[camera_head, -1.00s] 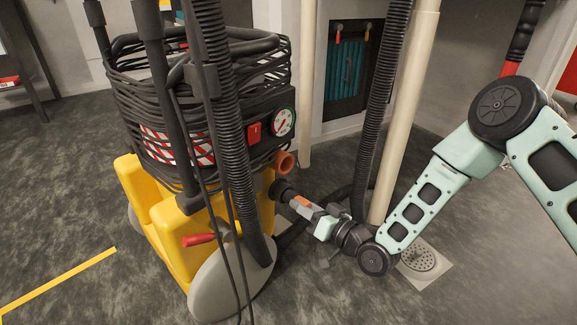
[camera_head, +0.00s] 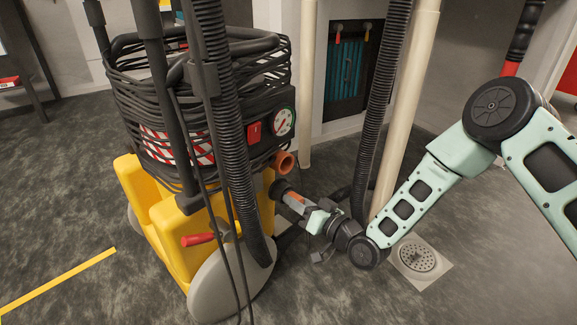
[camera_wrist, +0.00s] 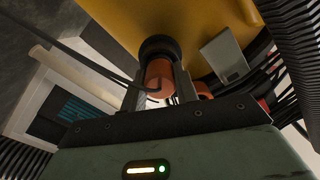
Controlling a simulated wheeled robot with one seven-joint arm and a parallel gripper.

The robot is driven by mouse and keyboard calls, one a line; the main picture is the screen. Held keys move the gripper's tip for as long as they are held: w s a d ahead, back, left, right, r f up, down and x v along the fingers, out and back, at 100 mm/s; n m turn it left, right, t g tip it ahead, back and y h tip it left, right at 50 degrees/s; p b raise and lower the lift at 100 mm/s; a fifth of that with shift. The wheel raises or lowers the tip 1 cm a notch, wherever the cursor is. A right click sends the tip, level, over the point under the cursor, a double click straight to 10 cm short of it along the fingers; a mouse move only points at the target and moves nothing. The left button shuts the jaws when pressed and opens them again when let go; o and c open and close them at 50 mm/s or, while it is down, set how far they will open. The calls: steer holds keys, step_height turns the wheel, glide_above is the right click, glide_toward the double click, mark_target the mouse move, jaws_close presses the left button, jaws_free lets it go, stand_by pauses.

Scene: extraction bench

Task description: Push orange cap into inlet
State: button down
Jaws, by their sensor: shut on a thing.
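The orange cap (camera_wrist: 160,76) is held between the two fingers of my gripper (camera_head: 291,196). The cap also shows in the head view (camera_head: 296,198), partly covered by the fingers. The inlet is a black round collar (camera_head: 280,188) low on the side of the yellow machine. It also shows in the wrist view (camera_wrist: 160,45), directly beyond the cap and lined up with it. The far end of the cap meets the dark collar there; how deep it sits is hidden.
The yellow machine (camera_head: 148,192) carries coiled black cable and a pressure gauge (camera_head: 283,122). An orange pipe stub (camera_head: 284,162) sits just above the inlet. A ribbed black hose (camera_head: 378,100) and a cream pipe (camera_head: 408,110) stand behind my arm. A floor drain (camera_head: 417,257) lies right.

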steer(key=shift+a, duration=0.1)
steer(key=c, duration=1)
jaws_free()
steer(key=shift+w, duration=0.1)
steer(key=p+v, duration=0.7)
steer(key=v, duration=1)
